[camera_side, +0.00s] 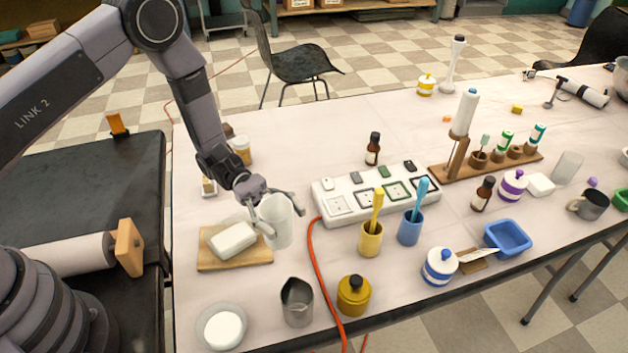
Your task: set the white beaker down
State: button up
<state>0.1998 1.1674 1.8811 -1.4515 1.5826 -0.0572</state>
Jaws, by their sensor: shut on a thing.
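The white beaker (277,222) is a pale, upright cup near the left part of the table. My gripper (268,208) is shut on it near its rim, with one finger crossing its left side. The beaker is just right of a wooden board (208,262) that bears a white soap block (233,240). I cannot tell whether the beaker's base touches the table.
A metal pitcher (297,303) and a mustard jar (353,296) stand in front. A white power strip (335,206) and a red-orange cable (318,270) lie to the right. A yellow cup (370,241) stands beyond the cable. The table behind my gripper has clear room.

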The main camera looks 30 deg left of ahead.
jog(key=w+d+f, duration=0.1)
jog(key=w+f, duration=0.1)
jog(key=w+d+f, duration=0.3)
jog(key=f, duration=0.1)
jog(key=shift+w+d+f, duration=0.35)
jog(key=shift+w, duration=0.05)
jog(key=shift+w+d+f, duration=0.1)
jog(key=shift+f, duration=0.8)
jog(key=shift+w+d+f, duration=0.1)
jog(key=shift+f, duration=0.8)
jog(key=shift+f, duration=0.1)
jog(key=o, duration=1)
